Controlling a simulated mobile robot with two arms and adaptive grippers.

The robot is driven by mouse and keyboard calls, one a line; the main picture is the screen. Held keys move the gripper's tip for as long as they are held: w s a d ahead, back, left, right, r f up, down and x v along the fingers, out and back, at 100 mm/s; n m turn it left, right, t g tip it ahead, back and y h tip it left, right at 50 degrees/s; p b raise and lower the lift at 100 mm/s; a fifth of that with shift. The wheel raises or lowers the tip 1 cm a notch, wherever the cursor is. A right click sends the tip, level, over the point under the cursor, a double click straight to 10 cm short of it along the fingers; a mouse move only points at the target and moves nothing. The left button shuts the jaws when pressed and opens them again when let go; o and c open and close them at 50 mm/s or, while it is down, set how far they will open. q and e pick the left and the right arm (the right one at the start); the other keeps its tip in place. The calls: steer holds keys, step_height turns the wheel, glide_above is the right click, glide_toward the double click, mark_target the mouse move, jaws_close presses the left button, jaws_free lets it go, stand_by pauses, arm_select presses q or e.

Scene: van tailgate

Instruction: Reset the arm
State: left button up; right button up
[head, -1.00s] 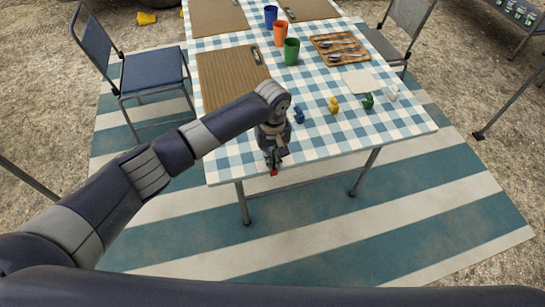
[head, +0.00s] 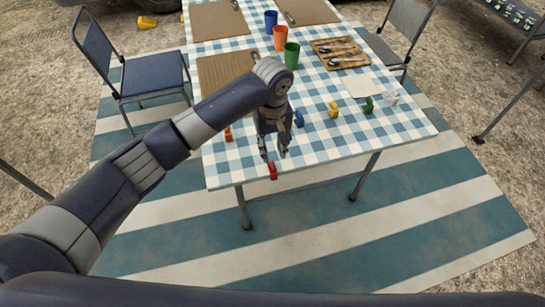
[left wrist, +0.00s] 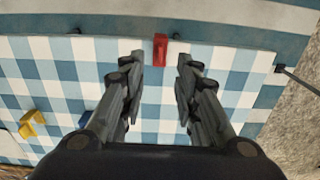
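My left gripper (head: 273,154) is above the near edge of the checked table (head: 330,148), pointing down. In the left wrist view its two fingers (left wrist: 160,88) stand wide apart with nothing between them. A small red piece (head: 273,170) lies at the table's near edge, just beyond the fingertips. It also shows in the left wrist view (left wrist: 160,48), apart from both fingers. My right gripper is not in view.
Small blue (head: 299,118), yellow (head: 333,110), green (head: 368,104) and whitish (head: 391,97) figures stand to the right. An orange piece (head: 228,134) is left of my arm. Blue (head: 271,20), orange (head: 280,38) and green (head: 291,55) cups stand farther back. A chair (head: 150,75) is at left.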

arm_select(q)
step_height(320, 180, up, 5)
steer(key=shift+f, duration=0.1)
steer(key=s+f+m+t+h, duration=0.1)
steer(key=s+f+m+h, duration=0.3)
steer(key=s+f, duration=0.75)
steer(key=s+a+r+m+t+y, duration=0.2)
steer(key=s+a+t+y, duration=0.15)
steer(key=s+a, duration=1.4)
step_height(320, 180, down, 27)
steer(key=g, duration=0.2)
steer(key=s+a+f, duration=0.2)
steer(key=s+f, duration=0.6)
steer(key=s+a+f+g, duration=0.1)
steer(key=s+f, duration=0.7)
steer(key=s, duration=0.1)
steer(key=shift+a, duration=0.4)
